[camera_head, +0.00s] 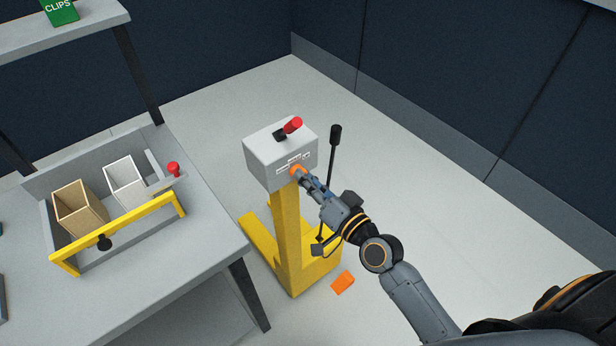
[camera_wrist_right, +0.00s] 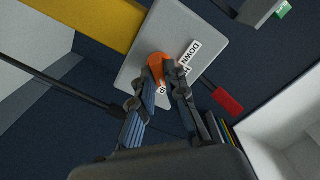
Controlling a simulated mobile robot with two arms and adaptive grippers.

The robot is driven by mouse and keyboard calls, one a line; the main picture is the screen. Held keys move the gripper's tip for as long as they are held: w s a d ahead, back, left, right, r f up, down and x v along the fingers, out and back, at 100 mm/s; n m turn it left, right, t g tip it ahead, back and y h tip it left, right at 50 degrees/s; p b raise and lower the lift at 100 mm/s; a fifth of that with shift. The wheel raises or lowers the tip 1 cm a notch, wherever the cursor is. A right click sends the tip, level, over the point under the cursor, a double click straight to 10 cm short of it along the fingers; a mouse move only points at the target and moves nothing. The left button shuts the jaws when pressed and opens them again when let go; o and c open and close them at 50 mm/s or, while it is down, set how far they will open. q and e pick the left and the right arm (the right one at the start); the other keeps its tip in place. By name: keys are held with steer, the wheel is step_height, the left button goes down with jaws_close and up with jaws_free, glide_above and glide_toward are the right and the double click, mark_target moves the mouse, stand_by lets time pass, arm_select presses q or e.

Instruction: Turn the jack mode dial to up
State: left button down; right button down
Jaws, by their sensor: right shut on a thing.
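The jack's grey control box (camera_head: 265,164) tops a yellow column (camera_head: 287,235). The orange mode dial (camera_head: 297,169) sits on its front face, below small label plates. My right gripper (camera_head: 304,178) reaches in from the lower right and is shut on the dial. In the right wrist view, the dial (camera_wrist_right: 154,64) sits between the fingertips of the gripper (camera_wrist_right: 163,72). There, a DOWN label (camera_wrist_right: 195,49) reads clearly and another is partly covered by a finger. The dial's exact pointing is hard to tell. My left gripper is not in view.
A red-handled lever (camera_head: 292,125) sits on top of the box. A tall black lever (camera_head: 334,150) stands close right of it. An orange piece (camera_head: 343,282) lies on the floor. A workbench (camera_head: 185,255) with a tray is at left; the floor at right is clear.

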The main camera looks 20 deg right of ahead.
steer(key=shift+w+r+m, duration=0.15)
steer(key=shift+r+m, duration=0.2)
steer(key=shift+m, duration=0.05)
steer(key=c, duration=1.4)
jaws_free()
steer(key=shift+o, duration=0.2)
steer(key=shift+f, duration=0.2)
steer(key=shift+f, duration=0.1)
steer(key=v, duration=1.2)
